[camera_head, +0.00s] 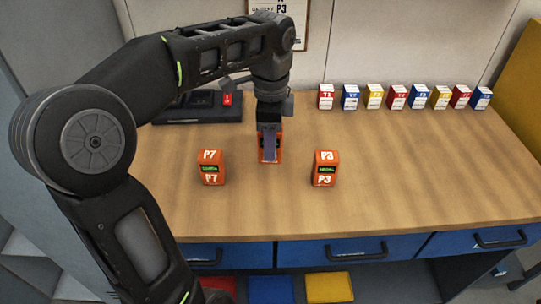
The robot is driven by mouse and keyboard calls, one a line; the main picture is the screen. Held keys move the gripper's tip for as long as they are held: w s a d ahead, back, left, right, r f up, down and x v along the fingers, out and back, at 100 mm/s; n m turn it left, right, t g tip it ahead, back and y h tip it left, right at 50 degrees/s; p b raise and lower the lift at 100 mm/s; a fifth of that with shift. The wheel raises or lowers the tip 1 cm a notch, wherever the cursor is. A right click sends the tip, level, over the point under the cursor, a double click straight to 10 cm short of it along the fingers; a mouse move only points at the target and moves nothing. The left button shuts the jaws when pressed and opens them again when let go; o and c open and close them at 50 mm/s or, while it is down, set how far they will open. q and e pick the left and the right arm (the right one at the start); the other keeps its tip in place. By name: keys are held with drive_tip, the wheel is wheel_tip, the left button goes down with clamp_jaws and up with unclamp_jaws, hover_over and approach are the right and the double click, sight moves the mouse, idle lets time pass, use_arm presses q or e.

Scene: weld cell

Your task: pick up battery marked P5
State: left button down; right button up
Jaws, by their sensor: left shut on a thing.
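An orange battery (278,155) stands on the wooden bench between two others, with my left gripper (269,146) coming down over it from above. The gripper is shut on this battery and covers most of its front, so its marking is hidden. The orange battery marked P7 (210,168) stands to the left, apart from the gripper. The orange battery marked P3 (325,169) stands to the right, also apart. I cannot tell whether the held battery still touches the bench. My right gripper is not in view.
A row of several small red, blue and yellow boxes (397,97) stands along the back right of the wooden bench (430,160). A dark device (200,107) sits at the back left, behind my arm. Blue drawers (330,251) and coloured bins are below. The right bench top is clear.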

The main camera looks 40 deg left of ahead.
use_arm(q)
drive_tip(key=shift+r, duration=0.7)
